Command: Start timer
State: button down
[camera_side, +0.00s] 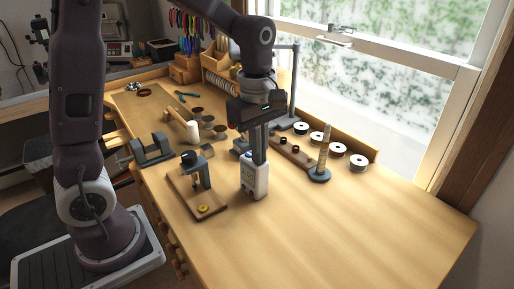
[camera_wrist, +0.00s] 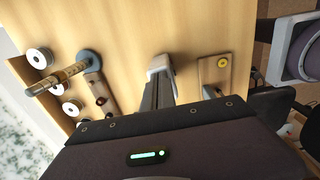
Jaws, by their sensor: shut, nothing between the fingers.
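A small upright white-and-grey device (camera_side: 249,184), which looks like the timer, stands on the bench with dark details on its front. Its white end shows in the wrist view (camera_wrist: 160,62). My gripper (camera_side: 260,163) points down with its fingers shut and empty. The fingertips are at the top of the device, overlapping it in the side view; I cannot tell whether they touch it. In the wrist view the fingers (camera_wrist: 160,78) reach toward the device and cover part of it.
Left of the device is a wooden board (camera_side: 217,211) with a small grey press (camera_side: 196,171) and a yellow disc (camera_side: 203,208). A spindle on a round base (camera_side: 320,175) and several white spools (camera_side: 358,163) stand to the right. The front right bench is clear.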

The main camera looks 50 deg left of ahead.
jog(key=shift+s+a+f, duration=0.1)
jog(key=shift+s+f, duration=0.2)
jog(key=shift+f, duration=0.25)
jog(key=shift+w+r, duration=0.15)
jog(key=shift+r, duration=0.15)
notch_tip(320, 180, up, 14)
jog(key=shift+r, duration=0.25)
